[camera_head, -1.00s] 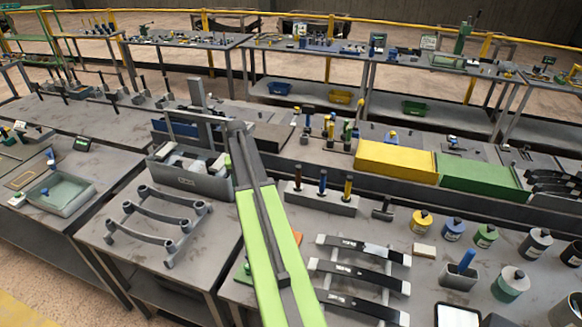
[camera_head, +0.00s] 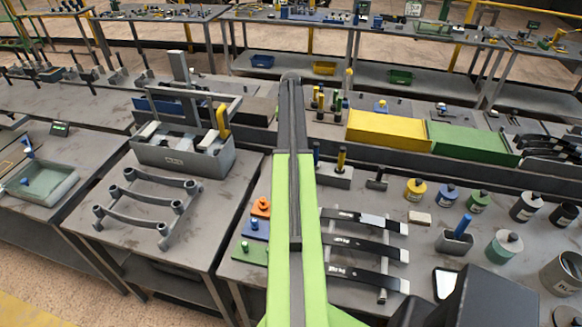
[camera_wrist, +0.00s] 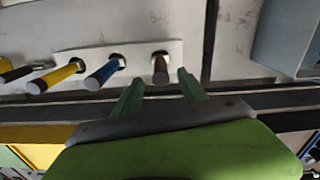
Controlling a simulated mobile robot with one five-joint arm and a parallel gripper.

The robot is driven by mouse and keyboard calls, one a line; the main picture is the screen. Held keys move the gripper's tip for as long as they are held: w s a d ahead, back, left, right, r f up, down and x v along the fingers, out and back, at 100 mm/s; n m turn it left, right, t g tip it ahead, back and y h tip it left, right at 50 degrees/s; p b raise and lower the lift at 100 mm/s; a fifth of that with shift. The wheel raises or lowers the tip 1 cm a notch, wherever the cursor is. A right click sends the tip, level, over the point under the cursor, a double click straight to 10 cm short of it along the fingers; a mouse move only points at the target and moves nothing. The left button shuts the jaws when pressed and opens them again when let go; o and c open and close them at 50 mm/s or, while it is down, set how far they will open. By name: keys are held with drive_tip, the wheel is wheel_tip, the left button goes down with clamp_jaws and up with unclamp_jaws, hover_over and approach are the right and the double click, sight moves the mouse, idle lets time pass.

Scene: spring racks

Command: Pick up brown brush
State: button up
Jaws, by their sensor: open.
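The brown brush (camera_wrist: 160,70) shows in the wrist view as a short brown handle standing in a hole at the right end of a pale grey holder block (camera_wrist: 140,52). A blue handle (camera_wrist: 103,74) and a yellow handle (camera_wrist: 55,78) stand beside it in the same block. My gripper (camera_wrist: 160,86) is open and empty, its two green fingers just short of the brown handle, one toward each side. In the head view the holder block (camera_head: 335,178) shows its yellow and blue handles; my arm hides its left end and the brown brush.
A grey caddy (camera_head: 185,158) stands left of my arm. A yellow bin (camera_head: 388,131) and a green bin (camera_head: 470,143) stand behind the holder. A hammer (camera_head: 376,180) lies right of the block, with several bottles beyond. Dark curved springs (camera_head: 362,243) lie on a rack in front.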

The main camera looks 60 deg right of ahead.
wheel_tip(320, 180, down, 10)
drive_tip(key=b, duration=0.8)
drive_tip(key=shift+w+d+f+b, duration=0.1)
drive_tip(key=shift+b, duration=0.2)
drive_tip(key=shift+r, duration=0.2)
clamp_jaws()
